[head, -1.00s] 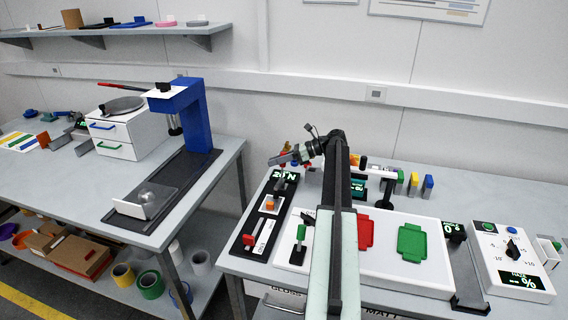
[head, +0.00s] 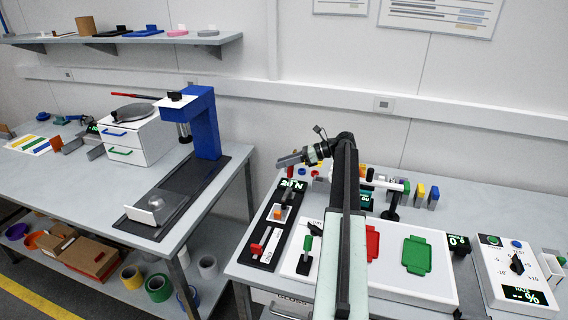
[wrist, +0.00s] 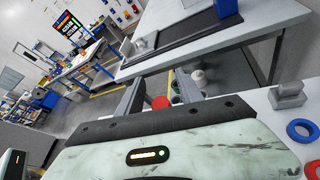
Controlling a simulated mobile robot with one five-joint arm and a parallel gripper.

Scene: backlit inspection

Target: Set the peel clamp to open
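In the head view a black strip fixture (head: 268,225) with a lit "20 N" readout lies on the left part of the right bench. A red-handled lever (head: 257,248) stands at its near end beside a white label; it looks like the peel clamp, but the label is too small to read and its setting is unclear. An orange-and-white block (head: 279,213) sits further up the strip. My gripper (head: 284,160) hangs above the strip's far end, pointing left, away from the lever. In the wrist view my gripper (wrist: 160,84) has its fingers apart with nothing between them.
A green-handled lever (head: 306,250) stands just right of the strip. Red (head: 373,244) and green trays (head: 416,254) lie on a white panel, partly behind my arm. A dial box (head: 516,270) is at right. A floor gap separates the left bench (head: 75,190).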

